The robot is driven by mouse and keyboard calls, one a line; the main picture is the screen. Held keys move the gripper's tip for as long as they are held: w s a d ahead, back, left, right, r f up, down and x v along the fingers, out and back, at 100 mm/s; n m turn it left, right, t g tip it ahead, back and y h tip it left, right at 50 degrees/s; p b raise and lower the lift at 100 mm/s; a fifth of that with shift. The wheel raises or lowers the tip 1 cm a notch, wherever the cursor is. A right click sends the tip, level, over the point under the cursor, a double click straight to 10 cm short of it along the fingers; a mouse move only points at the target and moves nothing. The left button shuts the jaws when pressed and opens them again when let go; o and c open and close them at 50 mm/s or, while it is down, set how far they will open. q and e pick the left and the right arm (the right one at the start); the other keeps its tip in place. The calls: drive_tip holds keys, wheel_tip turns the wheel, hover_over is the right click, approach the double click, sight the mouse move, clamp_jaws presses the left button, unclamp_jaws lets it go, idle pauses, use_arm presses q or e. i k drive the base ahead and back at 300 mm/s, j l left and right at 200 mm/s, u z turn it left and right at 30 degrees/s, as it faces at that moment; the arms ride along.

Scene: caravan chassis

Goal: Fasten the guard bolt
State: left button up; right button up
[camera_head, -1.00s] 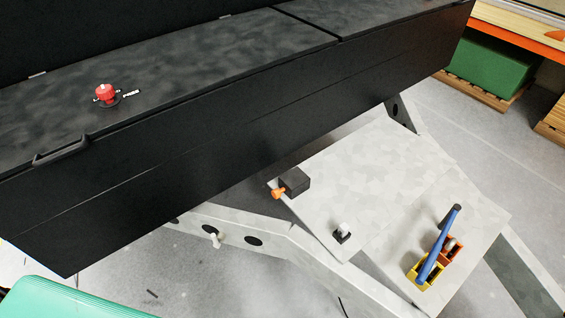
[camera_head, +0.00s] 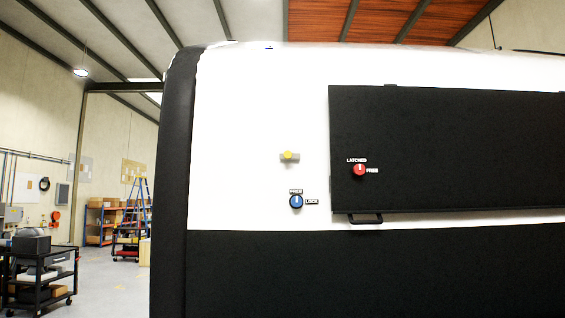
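A small yellow knob (camera_head: 288,155) sits on a short grey bar on the white caravan wall, left of the black hatch panel; it may be the guard bolt, but no label shows. Below it is a blue round knob (camera_head: 296,201) with words FREE above and LOCK to its right; its white mark points up, towards FREE. A red knob (camera_head: 359,170) on the black hatch panel (camera_head: 460,150) has LATCHED above and FREE to its right; its white mark points up, towards LATCHED. The panel stands upright against the wall. Neither gripper is in view.
A black handle (camera_head: 365,218) is at the hatch's lower edge. The wall (camera_head: 240,130) is white above and black below, with a dark rounded corner (camera_head: 175,180) at left. Beyond it are a black cart (camera_head: 40,270), a ladder (camera_head: 139,200) and open floor.

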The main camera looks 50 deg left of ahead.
sight(287, 154)
drive_tip(key=u, duration=1.4)
drive_tip(key=j, duration=0.2)
